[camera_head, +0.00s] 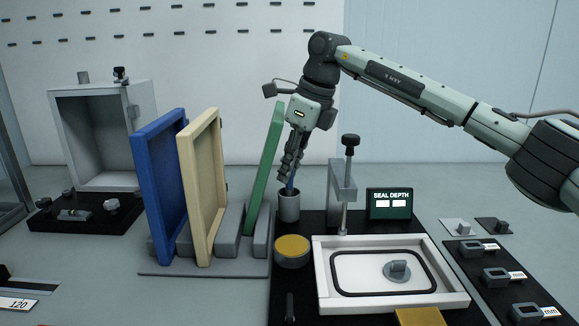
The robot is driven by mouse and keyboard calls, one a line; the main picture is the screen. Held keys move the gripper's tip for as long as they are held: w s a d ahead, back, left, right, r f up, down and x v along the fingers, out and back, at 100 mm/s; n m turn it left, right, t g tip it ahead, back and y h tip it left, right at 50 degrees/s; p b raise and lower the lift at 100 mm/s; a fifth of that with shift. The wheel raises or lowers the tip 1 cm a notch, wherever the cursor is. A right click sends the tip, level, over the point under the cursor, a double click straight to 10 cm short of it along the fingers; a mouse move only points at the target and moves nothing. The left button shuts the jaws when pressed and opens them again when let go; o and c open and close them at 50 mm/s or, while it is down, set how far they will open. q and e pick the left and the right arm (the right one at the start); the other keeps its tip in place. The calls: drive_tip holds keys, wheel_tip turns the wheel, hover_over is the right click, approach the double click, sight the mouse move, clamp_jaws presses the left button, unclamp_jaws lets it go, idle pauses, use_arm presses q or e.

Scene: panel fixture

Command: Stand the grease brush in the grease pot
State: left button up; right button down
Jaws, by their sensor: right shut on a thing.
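My right gripper (288,172) points down, shut on the grease brush, just above a grey upright cup (289,208). A short blue part of the brush (290,188) shows below the fingertips, at or inside the cup's mouth. The brush's lower end is hidden, and I cannot tell if it touches the bottom. A low round grey tub with a yellow top (292,250) stands in front of the cup. The frame does not make clear which of the two is the grease pot. My left gripper is not in view.
A rack holds a blue panel (160,185), a cream panel (201,185) and a leaning green panel (264,160) left of the cup. A clamp post (343,190) and the "SEAL DEPTH" display (390,203) stand to the right. A white tray (322,290) lies in front.

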drive_tip(key=c, duration=1.4)
unclamp_jaws()
drive_tip(key=shift+f, duration=0.15)
drive_tip(key=v, duration=1.2)
drive_tip(key=shift+s, duration=0.1)
